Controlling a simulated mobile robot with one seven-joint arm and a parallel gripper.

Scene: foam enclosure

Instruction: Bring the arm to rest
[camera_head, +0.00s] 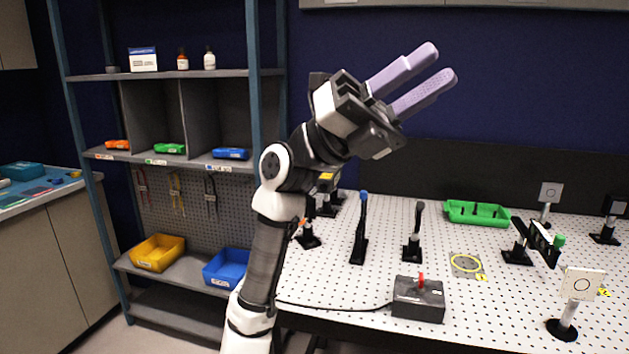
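My arm rises from the lower middle of the head view, in front of the table's left end. My gripper (423,80) is raised high above the table and points up and to the right. Its two light purple fingers stand apart with a clear gap between them. Nothing shows between the fingers, so it is open and empty. The arm hides part of the table's left end and the shelf's right post.
A perforated white table (470,320) carries several black posts, a green tray (477,222) and a dark box with a red switch (418,299). A shelf with yellow (157,252) and blue (228,268) bins stands left. The air around the gripper looks clear.

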